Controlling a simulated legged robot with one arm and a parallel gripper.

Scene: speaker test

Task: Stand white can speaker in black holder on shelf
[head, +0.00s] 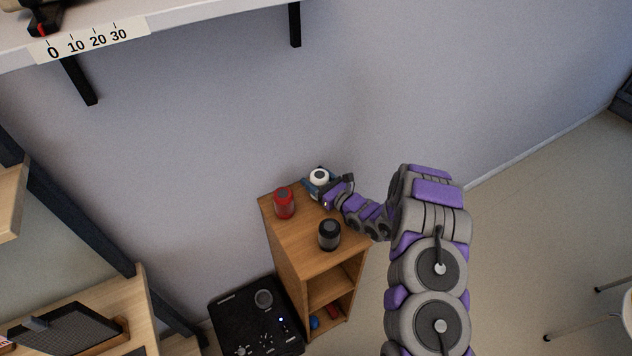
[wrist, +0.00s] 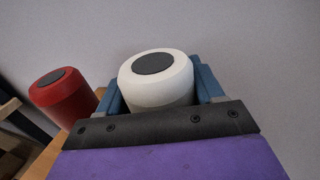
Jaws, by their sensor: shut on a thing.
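The white can speaker (head: 319,176) with a dark round top is at the back of the small wooden cabinet's top. My gripper (head: 320,184) is shut on it; in the wrist view the white speaker (wrist: 150,91) sits upright between the blue fingers, its lower part hidden by my gripper. I cannot tell whether it touches the cabinet top. A black object with a red mark (head: 43,22), perhaps the black holder, stands on the white wall shelf (head: 190,14) at the upper left, cut off by the picture edge.
On the wooden cabinet (head: 287,252), a red can speaker (head: 284,203) stands left of my gripper and a black one (head: 329,235) nearer. A black box with knobs (head: 240,318) is beside the cabinet. Shelf brackets (head: 295,25) hang below the wall shelf, which bears a number strip (head: 92,41).

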